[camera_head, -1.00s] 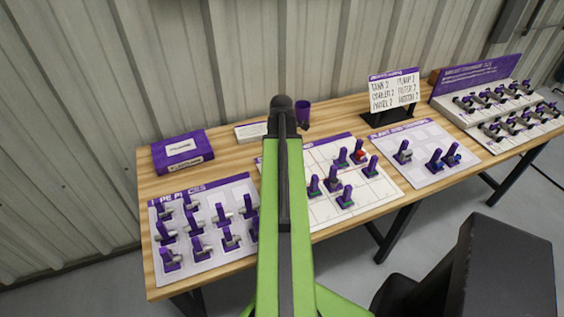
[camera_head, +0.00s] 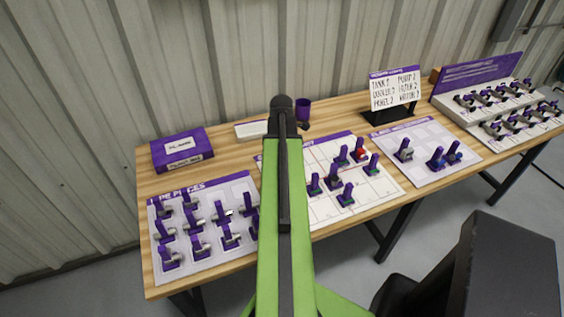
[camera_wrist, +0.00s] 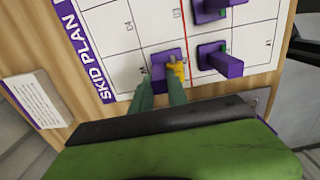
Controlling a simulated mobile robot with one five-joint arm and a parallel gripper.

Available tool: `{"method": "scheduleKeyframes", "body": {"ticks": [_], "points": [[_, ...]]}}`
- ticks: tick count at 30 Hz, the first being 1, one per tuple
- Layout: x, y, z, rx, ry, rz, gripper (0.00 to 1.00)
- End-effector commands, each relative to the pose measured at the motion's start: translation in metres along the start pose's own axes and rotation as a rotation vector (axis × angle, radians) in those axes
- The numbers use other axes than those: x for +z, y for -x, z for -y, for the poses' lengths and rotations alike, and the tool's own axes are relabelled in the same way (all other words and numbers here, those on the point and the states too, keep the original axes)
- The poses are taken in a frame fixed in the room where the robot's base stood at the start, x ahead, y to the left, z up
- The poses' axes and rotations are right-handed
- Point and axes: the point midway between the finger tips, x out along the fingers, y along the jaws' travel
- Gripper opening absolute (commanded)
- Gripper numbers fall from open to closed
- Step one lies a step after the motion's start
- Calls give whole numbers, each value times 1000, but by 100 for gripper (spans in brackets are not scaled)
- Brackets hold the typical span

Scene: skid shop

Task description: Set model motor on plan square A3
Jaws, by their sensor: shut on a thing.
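My gripper (camera_wrist: 160,84) is shut on a purple-based model with a yellow part, which I take as the model motor (camera_wrist: 163,58). The model is at the skid plan (camera_wrist: 122,36), beside its purple title strip. I cannot tell whether its base touches the board. The label of the square under it is too small to read. In the head view the skid plan (camera_head: 386,188) lies mid-table with several purple models on it, and my arm hides the gripper and the held model.
Two purple models, one nearer (camera_wrist: 220,58) and one farther (camera_wrist: 208,9), stand right of the held one. A board of pipe pieces (camera_head: 237,259) lies left. Another board (camera_head: 425,143) with several models, a word card (camera_head: 394,91) and a stepped rack (camera_head: 470,118) are right. A purple cup (camera_head: 303,108) stands behind.

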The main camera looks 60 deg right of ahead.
Motion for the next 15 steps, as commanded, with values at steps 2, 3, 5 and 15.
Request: {"method": "scheduleKeyframes", "body": {"ticks": [2, 3, 5, 15], "points": [[0, -2, 0, 0, 0, 0, 0], [0, -3, 0, 0, 0, 0, 0], [0, -4, 0, 0, 0, 0, 0], [0, -2, 0, 0, 0, 0, 45]]}}
